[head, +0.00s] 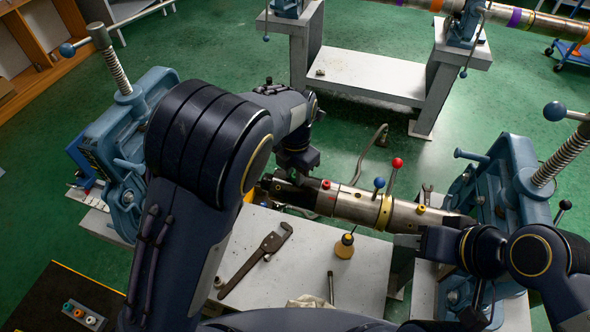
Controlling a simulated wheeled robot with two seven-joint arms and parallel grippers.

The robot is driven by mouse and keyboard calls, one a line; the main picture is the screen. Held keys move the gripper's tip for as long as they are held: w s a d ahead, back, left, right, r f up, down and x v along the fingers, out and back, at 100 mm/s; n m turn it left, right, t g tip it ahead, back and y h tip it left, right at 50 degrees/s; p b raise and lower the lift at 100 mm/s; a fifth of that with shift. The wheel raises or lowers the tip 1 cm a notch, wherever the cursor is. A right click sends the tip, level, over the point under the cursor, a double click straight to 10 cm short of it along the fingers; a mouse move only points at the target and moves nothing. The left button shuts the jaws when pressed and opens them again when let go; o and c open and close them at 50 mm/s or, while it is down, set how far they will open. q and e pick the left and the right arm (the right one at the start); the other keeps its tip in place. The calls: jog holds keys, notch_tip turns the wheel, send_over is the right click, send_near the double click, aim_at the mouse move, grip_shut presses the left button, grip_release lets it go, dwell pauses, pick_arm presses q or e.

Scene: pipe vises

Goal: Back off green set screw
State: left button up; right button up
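A steel pipe assembly (352,204) lies across the middle between two blue vises, with a yellow-green band near its right part. A red screw (326,184) and a yellow screw (420,209) sit on its top. No green set screw is clearly visible on it. A blue-knobbed lever (379,183) and a red-knobbed lever (397,164) rise beside the band. My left gripper (297,166) points down at the pipe's dark left end; whether it touches is unclear. My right gripper (424,243) is just below the pipe's right end, pointing left. Neither gripper's finger gap shows.
A left vise (122,130) and a right vise (520,170) flank the pipe. A pipe wrench (258,258), a yellow-based tool (345,246) and a cloth (308,302) are on the white table (290,277). A small tray (85,315) of coloured pieces lies lower left. Another bench (365,73) stands behind.

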pick_arm(q)
jog(key=o, duration=0.4)
jog(key=shift+c, duration=0.2)
jog(key=shift+w+r, duration=0.1)
jog(key=shift+r, duration=0.05)
notch_tip(320, 180, up, 8)
jog(key=shift+f+b, duration=0.2)
jog(key=shift+b, duration=0.2)
